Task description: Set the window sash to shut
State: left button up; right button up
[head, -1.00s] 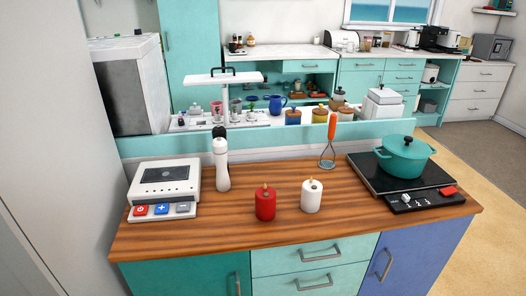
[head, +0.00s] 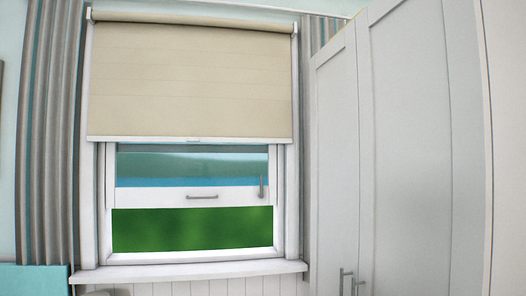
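The window sash (head: 155,196) is a white-framed pane in the white window frame (head: 92,215). It is raised, with an open gap below its bottom rail through which green shows. A grey horizontal handle (head: 202,197) sits on the bottom rail, and a small upright grey handle (head: 261,187) is at its right end. A beige roller blind (head: 190,80) covers the upper part of the window and hides the sash's top. Neither of my grippers is in view.
A white sill (head: 190,271) juts out below the window. A striped curtain (head: 48,140) hangs at the left. A tall light grey cabinet (head: 410,150) stands close at the right, its doors shut. The space before the window looks clear.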

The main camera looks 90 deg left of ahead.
aim_at(120, 197)
jog(key=u, duration=3.25)
jog(key=i+l, duration=0.1)
jog(key=i, duration=0.8)
jog(key=i+l, duration=0.1)
jog(key=i, duration=0.85)
